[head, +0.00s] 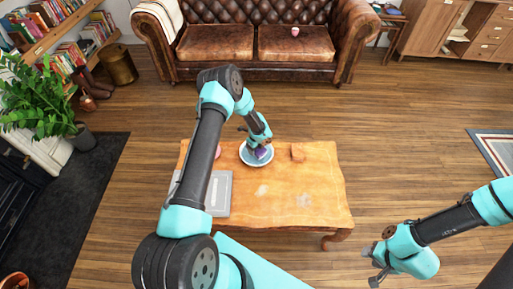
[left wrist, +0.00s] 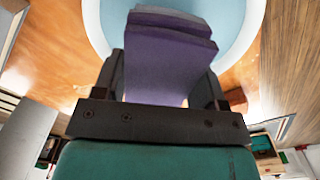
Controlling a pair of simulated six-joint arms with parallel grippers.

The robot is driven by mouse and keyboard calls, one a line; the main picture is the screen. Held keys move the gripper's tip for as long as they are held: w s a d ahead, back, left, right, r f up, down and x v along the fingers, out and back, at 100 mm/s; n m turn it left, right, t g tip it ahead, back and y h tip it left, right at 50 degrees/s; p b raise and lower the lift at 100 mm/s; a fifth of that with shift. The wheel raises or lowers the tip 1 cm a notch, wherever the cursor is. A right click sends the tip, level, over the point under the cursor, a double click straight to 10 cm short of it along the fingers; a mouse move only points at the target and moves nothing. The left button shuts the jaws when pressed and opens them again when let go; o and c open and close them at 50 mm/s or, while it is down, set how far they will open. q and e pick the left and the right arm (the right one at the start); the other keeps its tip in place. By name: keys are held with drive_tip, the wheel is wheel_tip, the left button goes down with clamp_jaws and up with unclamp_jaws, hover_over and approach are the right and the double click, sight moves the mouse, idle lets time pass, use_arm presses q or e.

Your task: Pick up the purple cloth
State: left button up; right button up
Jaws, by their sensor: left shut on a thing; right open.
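The purple cloth (head: 261,153) is at a round white and pale-blue plate (head: 247,161) on the wooden table. My left gripper (head: 257,147) reaches down over the plate and is shut on the cloth. In the left wrist view the folded purple cloth (left wrist: 168,60) sits between the fingers of my left gripper (left wrist: 165,85), with the plate (left wrist: 250,25) behind it. I cannot tell whether the cloth still touches the plate. My right gripper (head: 374,265) is open and empty, low at the right, away from the table.
A leather sofa (head: 250,45) stands behind. A plant (head: 40,100) is at the left. The table's right part is mostly clear.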

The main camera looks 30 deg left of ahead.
use_arm(q)
drive_tip(key=s+d+r, duration=0.1)
drive_tip(key=s+d, duration=0.6)
drive_tip(key=s, duration=0.5)
drive_tip(key=shift+d+r, duration=0.2)
drive_tip(key=shift+d, duration=0.1)
drive_tip(key=shift+s, duration=0.1)
drive_tip(key=o, duration=0.4)
drive_tip(key=shift+c, duration=1.3)
